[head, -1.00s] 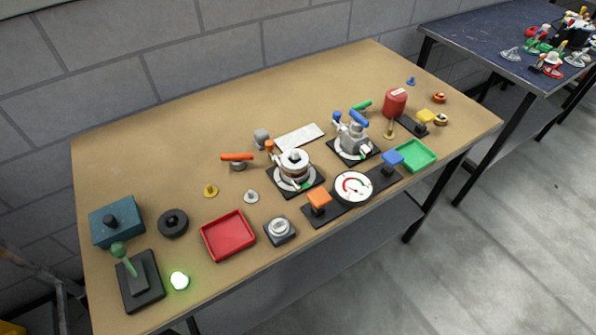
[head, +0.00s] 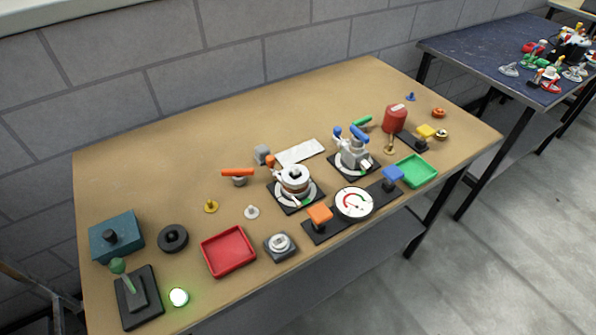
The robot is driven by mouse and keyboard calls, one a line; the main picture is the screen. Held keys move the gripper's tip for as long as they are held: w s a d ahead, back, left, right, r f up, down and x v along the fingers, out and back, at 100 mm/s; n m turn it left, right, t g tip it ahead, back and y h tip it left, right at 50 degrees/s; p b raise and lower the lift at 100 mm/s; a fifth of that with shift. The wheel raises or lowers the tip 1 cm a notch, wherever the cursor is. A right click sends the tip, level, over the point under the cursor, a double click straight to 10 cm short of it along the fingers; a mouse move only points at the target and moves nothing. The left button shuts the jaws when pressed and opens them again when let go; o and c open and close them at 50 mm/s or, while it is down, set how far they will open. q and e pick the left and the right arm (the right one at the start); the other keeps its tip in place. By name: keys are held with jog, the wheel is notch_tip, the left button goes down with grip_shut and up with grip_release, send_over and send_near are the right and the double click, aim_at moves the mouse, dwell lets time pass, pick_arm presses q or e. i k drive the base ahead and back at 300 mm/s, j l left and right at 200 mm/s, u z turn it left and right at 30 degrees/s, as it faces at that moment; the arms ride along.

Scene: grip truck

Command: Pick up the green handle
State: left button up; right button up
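A small green handle (head: 361,122) lies toward the back right of the wooden table, just behind a grey device with blue parts (head: 354,156). Its lower part is partly hidden by that device. A second green part, a ball-topped green lever (head: 119,269), stands tilted on a dark base (head: 139,297) at the table's front left. Neither of my grippers is in view.
An orange handle (head: 237,172), a round device (head: 294,181), a red cylinder (head: 394,118), a red tray (head: 228,251), a green tray (head: 416,170) and a gauge (head: 354,204) stand on the table. The table's back left is clear.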

aim_at(363, 121)
jog(key=i+l+u, duration=0.1)
jog(key=l+u, duration=0.7)
jog(key=l, duration=0.25)
jog(key=l+u, duration=0.4)
jog(key=l, duration=0.15)
jog(key=k+l+u, duration=0.1)
jog(key=l+u, duration=0.3)
jog(key=l, duration=0.1)
